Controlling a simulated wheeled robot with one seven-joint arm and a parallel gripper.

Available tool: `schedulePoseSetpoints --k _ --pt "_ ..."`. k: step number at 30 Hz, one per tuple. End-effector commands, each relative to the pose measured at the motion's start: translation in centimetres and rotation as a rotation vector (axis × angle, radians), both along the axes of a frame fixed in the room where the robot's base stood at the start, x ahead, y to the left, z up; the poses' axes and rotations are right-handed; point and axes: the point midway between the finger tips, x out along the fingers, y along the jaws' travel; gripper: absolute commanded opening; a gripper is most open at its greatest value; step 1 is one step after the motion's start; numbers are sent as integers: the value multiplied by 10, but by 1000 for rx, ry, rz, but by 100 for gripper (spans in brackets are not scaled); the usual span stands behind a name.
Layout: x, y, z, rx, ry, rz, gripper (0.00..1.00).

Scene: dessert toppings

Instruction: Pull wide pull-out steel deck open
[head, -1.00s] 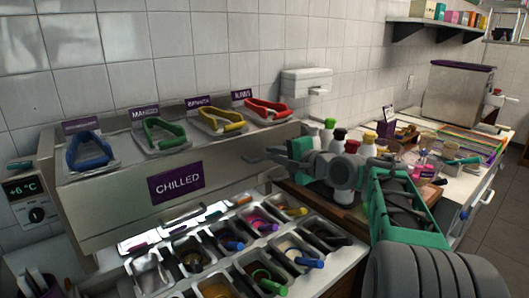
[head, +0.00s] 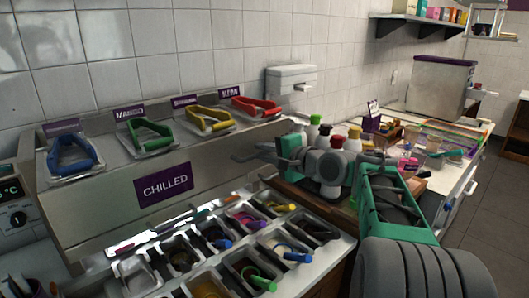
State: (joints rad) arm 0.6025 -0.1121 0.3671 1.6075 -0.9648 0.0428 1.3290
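I cannot pick out the wide pull-out steel deck for sure. The steel unit (head: 110,212) with a purple CHILLED sign (head: 164,184) fills the left side, and a steel-rimmed well (head: 330,256) of topping pans lies in front of it. My gripper (head: 252,154) is at the end of my green and grey arm, above the right end of the topping well. It points left and appears to touch nothing. Its grey fingers are seen nearly edge-on, so their gap is unclear. My arm hides part of the counter behind it.
Blue, green, yellow and red tongs (head: 257,105) rest along the top of the steel unit. Several bottles (head: 313,130) stand behind my gripper. A steel machine (head: 440,87) stands on the right counter. Floor (head: 490,205) shows clear at the far right.

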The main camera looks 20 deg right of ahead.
Motion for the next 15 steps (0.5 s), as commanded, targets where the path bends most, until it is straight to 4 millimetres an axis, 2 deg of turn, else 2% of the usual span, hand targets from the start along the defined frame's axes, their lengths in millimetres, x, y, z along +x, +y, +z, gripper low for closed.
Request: schedulePoseSetpoints --k 4,7,15 --pt "-1 0 1 0 -2 1 20" --pt "-11 -5 3 1 -3 -1 20" --pt "-61 -28 14 0 -3 -7 20"
